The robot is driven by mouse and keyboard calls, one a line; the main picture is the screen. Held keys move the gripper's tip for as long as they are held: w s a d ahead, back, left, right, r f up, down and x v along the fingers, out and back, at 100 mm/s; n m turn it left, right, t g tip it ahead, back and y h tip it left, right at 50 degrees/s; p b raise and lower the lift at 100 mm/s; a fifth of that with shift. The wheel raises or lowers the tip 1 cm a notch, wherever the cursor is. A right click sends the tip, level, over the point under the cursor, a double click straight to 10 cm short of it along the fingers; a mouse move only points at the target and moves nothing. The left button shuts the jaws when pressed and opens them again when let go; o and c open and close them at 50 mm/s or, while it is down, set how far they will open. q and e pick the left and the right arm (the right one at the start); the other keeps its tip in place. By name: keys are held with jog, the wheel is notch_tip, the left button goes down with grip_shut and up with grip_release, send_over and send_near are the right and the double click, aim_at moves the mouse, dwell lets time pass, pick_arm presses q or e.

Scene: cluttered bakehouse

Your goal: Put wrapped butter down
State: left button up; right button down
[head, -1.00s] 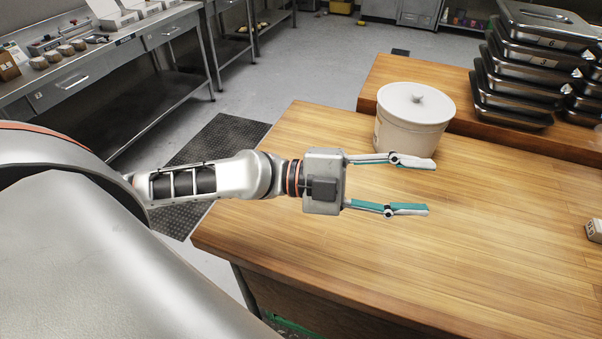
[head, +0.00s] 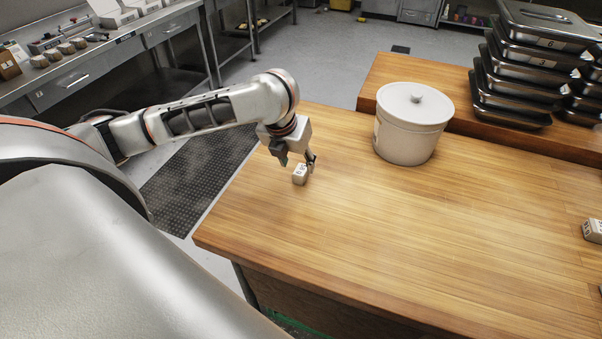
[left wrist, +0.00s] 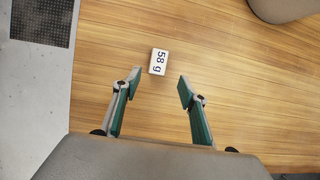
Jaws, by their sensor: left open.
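A small pale block labelled "58 g", which looks like the wrapped butter (head: 300,174), rests on the wooden tabletop (head: 400,235) near its left edge. My left gripper (head: 298,163) points down over it, with its fingers apart. In the left wrist view the butter (left wrist: 158,62) lies just past the fingertips of the gripper (left wrist: 158,83), roughly in line with the gap between them. No finger appears to touch it there. My right gripper is in neither view.
A white lidded tub (head: 410,130) stands behind and to the right of the gripper. Another small labelled block (head: 593,231) lies at the right edge. Stacked steel pans (head: 525,75) stand on a wooden surface at the back right. The middle of the tabletop is clear.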

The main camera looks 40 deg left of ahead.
aim_at(301, 169)
pick_arm(q)
jog(key=shift+w+a+f, duration=0.3)
jog(key=shift+a, duration=0.2)
jog(key=x, duration=0.7)
jog(key=shift+w+d+r, duration=0.1)
jog(key=shift+w+r, duration=0.05)
jog(key=shift+w, duration=0.1)
grip_shut()
